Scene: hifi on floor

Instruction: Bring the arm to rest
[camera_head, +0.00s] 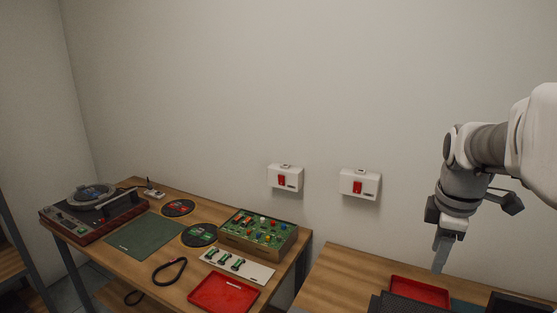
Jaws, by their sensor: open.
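My arm comes in from the right edge of the head view, with white and grey links. My gripper (441,254) hangs at its end and points down. It is open and nothing shows between its fingers. It is in front of the right-hand table (343,272), near a red tray (420,291). Its exact height above the table cannot be told.
The left table (142,264) holds a turntable (95,210), a green mat (145,236), black discs (199,235), a control box (258,231) and another red tray (223,294). Two white wall boxes (286,178) (360,184) hang behind. Dark items stand at the lower right.

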